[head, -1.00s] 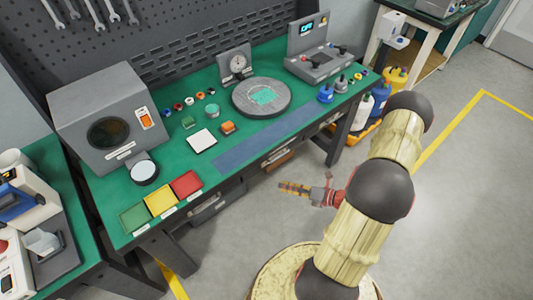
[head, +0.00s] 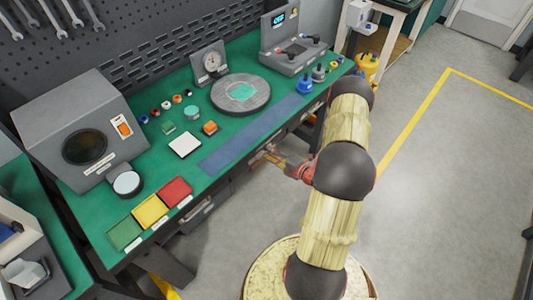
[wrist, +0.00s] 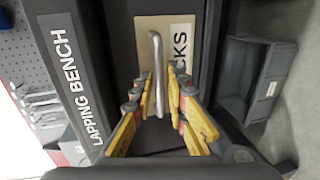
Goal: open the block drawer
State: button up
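I see gaps between the fingers and the bar, and cannot tell if either touches. In the head view my gripper (head: 266,156) is at the bench's front edge, where the drawer front is mostly hidden. The drawer looks shut.
The lapping bench (head: 215,185) has a green top with red, yellow and green trays (head: 150,211) near its front left. A round lapping plate (head: 241,94) and a grey machine (head: 82,130) stand on it. A grey bin (wrist: 258,85) sits beside the drawer. Open floor lies right.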

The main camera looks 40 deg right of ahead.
jog(key=shift+x, duration=0.8)
grip_shut()
